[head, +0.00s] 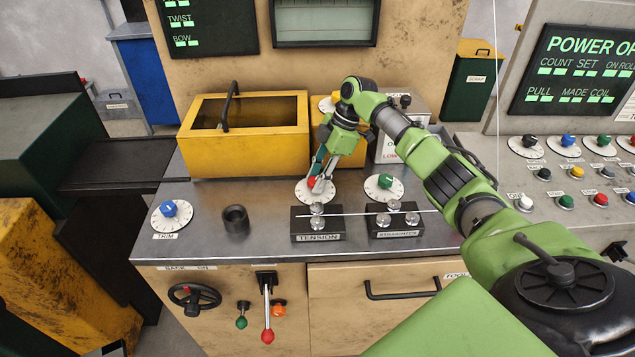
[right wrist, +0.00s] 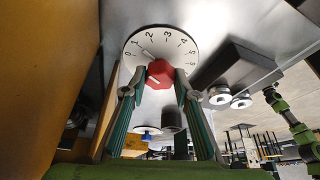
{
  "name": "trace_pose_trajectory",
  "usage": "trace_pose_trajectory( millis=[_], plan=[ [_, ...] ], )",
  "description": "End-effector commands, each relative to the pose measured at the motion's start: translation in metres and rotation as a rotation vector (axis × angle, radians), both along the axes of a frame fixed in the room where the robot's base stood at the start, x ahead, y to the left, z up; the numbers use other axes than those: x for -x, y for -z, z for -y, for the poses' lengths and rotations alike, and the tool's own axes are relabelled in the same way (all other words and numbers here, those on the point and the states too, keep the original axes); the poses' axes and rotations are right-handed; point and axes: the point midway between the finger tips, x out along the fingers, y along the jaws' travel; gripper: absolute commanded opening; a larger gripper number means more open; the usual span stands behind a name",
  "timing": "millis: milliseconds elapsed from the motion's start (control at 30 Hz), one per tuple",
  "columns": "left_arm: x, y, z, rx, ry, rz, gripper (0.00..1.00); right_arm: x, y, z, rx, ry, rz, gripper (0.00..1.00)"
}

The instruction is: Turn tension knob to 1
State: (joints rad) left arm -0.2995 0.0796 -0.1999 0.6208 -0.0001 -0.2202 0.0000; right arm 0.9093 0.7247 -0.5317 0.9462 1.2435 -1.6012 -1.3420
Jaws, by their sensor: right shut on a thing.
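The tension dial (head: 309,196) is a white disc with a red knob (head: 313,182), on the steel bench just behind the block labelled TENSION (head: 317,230). My right gripper (head: 317,183) reaches down to it and is shut on the red knob. In the right wrist view the fingertips (right wrist: 159,75) sit on both sides of the red knob (right wrist: 160,72). The dial (right wrist: 128,48) shows numbers 0 to 6 there. A pale pointer beside the knob points up-left, roughly toward the 1; its exact reading is hard to tell. My left gripper is not in view.
A dial with a green knob (head: 385,182) and a straightener block (head: 395,221) stand to the right. A yellow box (head: 246,155) stands behind left. A black cup (head: 236,221) and a blue trim knob (head: 168,209) are left. A thin wire crosses the blocks.

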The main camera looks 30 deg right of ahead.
Motion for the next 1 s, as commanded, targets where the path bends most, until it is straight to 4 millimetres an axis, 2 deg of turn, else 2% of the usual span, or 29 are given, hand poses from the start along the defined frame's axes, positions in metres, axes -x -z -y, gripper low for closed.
trace_pose_trajectory(
  millis=[600, 633, 700, 1000],
  plan=[
    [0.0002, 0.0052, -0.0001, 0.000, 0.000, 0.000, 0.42, 0.0002, 0.0009, 0.0002, 0.002, -0.046, -0.002, 0.06],
    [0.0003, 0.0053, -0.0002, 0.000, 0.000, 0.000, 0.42, 0.0002, 0.0009, 0.0002, 0.002, -0.046, -0.002, 0.30],
    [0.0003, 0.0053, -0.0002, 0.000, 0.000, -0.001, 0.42, 0.0002, 0.0009, 0.0003, 0.002, -0.046, -0.002, 0.43],
    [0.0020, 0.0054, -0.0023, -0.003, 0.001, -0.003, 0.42, -0.0001, 0.0001, 0.0004, 0.002, -0.045, -0.001, 0.43]
  ],
)
